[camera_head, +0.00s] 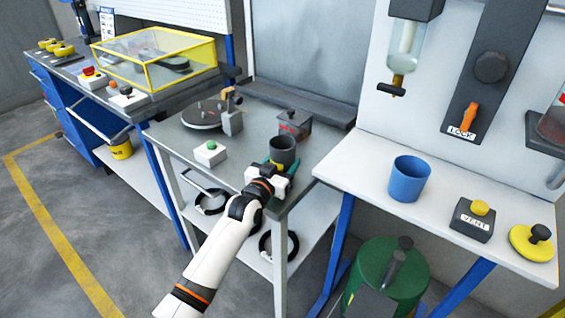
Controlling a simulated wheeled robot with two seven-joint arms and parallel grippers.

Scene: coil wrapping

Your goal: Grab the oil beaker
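A dark grey cup (282,148), which looks like the oil beaker, stands upright near the front right corner of the middle grey table. My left arm reaches up from the bottom left. Its gripper (280,164) is at the near side of the cup, with finger tips at the cup's lower left and right. The gripper body hides the cup's base, and I cannot tell whether the fingers press on it. A blue cup (408,182) stands on the white table to the right. My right gripper is not in view.
The grey table also carries a round dark plate (203,114), a green-button box (210,153) and a small clear container (294,124) behind the cup. A VENT button box (473,219) is on the white table. A green drum (387,272) stands below.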

